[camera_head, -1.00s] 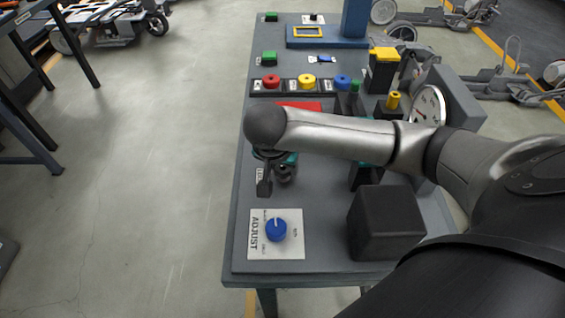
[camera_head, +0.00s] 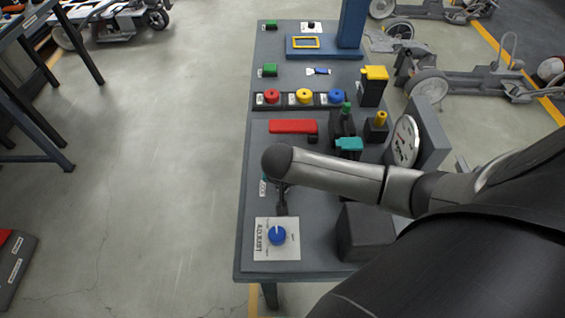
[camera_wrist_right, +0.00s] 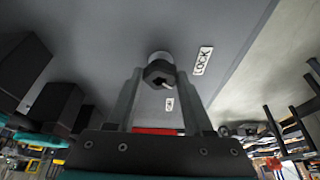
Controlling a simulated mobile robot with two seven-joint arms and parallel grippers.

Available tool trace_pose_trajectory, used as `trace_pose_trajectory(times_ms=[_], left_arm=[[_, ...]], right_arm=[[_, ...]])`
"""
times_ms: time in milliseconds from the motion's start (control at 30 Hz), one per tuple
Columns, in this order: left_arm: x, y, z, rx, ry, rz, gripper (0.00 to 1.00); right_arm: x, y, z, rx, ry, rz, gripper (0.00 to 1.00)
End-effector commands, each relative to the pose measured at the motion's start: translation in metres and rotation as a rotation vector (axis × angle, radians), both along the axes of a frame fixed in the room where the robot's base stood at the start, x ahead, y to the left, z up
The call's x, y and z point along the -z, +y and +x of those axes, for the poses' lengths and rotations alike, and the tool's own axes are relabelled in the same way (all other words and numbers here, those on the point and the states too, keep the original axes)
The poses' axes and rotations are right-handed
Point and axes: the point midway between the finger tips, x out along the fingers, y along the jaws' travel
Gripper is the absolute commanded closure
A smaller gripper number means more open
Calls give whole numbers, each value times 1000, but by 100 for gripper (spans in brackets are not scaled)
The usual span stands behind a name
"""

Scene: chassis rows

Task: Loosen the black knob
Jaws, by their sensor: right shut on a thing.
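The black knob (camera_wrist_right: 160,72) sits on a short silver stem on the grey panel in the right wrist view, beside a white LOCK label (camera_wrist_right: 202,60). My right gripper (camera_wrist_right: 159,76) has one finger on each side of the knob and is shut on it. In the head view, my right gripper (camera_head: 282,200) points down at the bench near the LOCK label (camera_head: 263,188); the forearm and wrist hide the knob there. My left gripper is not in view.
A blue dial (camera_head: 277,235) on a white ADJUST plate is nearer the front edge. A black block (camera_head: 365,232) and a gauge (camera_head: 405,142) stand to the right. A red bar (camera_head: 292,126) and coloured buttons (camera_head: 304,97) lie farther back. Open floor is left.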

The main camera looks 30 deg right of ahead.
Motion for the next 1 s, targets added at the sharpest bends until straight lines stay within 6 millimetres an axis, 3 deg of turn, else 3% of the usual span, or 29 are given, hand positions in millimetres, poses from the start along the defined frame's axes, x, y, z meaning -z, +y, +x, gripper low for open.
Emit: trace_pose_trajectory(times_ms=[100, 567, 1000], left_arm=[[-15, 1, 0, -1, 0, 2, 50], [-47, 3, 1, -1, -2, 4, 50], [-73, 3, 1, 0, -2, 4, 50]], right_arm=[[-2, 0, -3, -31, 8, 1, 100], [-1, -1, -3, -203, 6, 0, 100], [0, -3, -3, -557, 5, 1, 100]])
